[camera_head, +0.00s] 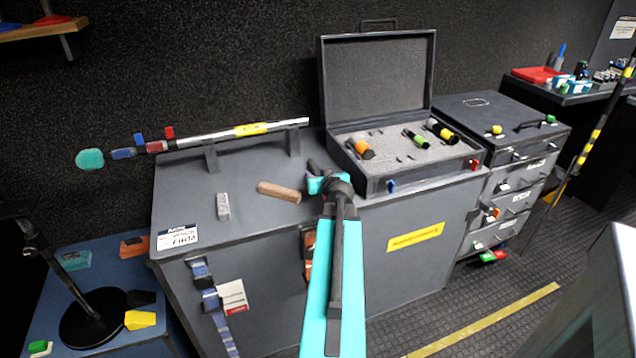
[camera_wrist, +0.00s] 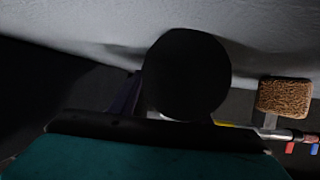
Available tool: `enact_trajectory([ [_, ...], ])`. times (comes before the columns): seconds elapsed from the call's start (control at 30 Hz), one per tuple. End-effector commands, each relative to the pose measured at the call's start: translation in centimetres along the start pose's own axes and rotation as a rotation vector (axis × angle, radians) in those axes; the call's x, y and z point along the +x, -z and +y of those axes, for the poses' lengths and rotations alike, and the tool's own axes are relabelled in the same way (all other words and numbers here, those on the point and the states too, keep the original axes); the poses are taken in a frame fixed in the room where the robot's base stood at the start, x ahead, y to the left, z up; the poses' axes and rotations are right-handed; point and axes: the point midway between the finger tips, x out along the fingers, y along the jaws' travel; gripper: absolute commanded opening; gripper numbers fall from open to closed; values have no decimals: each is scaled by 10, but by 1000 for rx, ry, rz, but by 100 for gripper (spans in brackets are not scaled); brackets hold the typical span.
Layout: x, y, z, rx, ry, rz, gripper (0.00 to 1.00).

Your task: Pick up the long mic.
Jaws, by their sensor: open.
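A long silver pole mic (camera_head: 232,132) with a yellow band and a fuzzy teal tip (camera_head: 90,159) lies across two dark cradle stands on the grey cabinet top. Red and blue clips sit near its tip end. Part of the pole shows at the right edge of the wrist view (camera_wrist: 290,134). Shorter mics lie in the open case: one with an orange band (camera_head: 362,150), one green-banded (camera_head: 416,138), one yellow-banded (camera_head: 440,130). My gripper (camera_head: 316,168) is open above the cabinet, right of the pole and in front of the case. A dark round shape covers the middle of the wrist view.
A brown block (camera_head: 279,192) and a small grey bar (camera_head: 223,206) lie on the cabinet top (camera_head: 180,185). The open case (camera_head: 378,75) stands at right, its lid upright. A drawer unit (camera_head: 500,110) is farther right. A low blue table with a black stand is at left.

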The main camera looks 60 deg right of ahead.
Motion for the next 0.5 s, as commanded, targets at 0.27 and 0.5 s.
enact_trajectory([
  [0.27, 0, 0, 0, 0, 0, 0, 43],
  [0.5, 0, 0, 0, 0, -1, 0, 21],
])
